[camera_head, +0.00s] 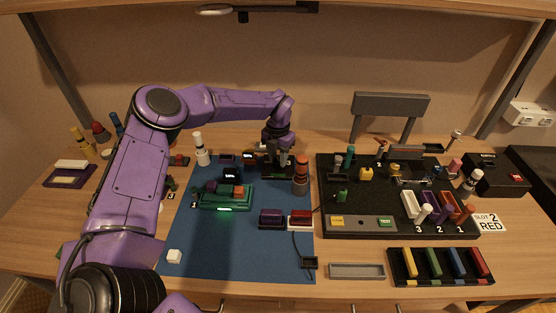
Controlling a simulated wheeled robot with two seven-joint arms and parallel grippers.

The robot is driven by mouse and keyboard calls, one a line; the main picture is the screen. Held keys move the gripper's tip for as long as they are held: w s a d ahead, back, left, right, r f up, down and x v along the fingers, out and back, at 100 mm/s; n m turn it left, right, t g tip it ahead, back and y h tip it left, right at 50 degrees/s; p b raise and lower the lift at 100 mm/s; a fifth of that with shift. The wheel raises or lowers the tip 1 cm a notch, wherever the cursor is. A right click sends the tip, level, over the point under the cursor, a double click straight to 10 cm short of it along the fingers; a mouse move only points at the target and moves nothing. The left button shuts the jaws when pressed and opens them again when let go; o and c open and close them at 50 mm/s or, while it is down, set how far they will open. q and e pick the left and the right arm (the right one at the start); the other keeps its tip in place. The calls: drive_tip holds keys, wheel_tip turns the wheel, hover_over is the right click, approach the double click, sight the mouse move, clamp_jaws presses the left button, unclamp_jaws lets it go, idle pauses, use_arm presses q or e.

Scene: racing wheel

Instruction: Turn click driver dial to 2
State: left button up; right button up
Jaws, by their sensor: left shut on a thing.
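My left gripper (279,163) points down at the back right of the blue mat (240,250). It is shut on a small dark thing that the fingers mostly hide. A low dark unit (268,173) lies right under and beside the fingertips. I cannot make out a dial face or its number, so I cannot tell for sure that this is the click driver. An upright dark cylinder with an orange top (301,176) stands just right of the gripper, apart from it. My right gripper is not in view.
A green tray with small blocks (222,208) and two small boxes (271,219) lie on the mat. A white-topped cylinder (200,150) stands at its back left. A black board (370,220) crowded with parts fills the right. The mat's front is mostly clear.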

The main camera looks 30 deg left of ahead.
use_arm(q)
drive_tip(key=m, duration=0.3)
drive_tip(key=shift+f+m, duration=0.15)
drive_tip(key=shift+m, duration=0.15)
drive_tip(key=shift+s+m, duration=0.1)
drive_tip(key=shift+m, duration=1.6)
drive_tip(key=shift+f, duration=0.1)
drive_tip(key=o, duration=0.8)
drive_tip(key=shift+o, duration=1.3)
drive_tip(key=shift+w+d, duration=0.1)
drive_tip(key=shift+w, duration=0.15)
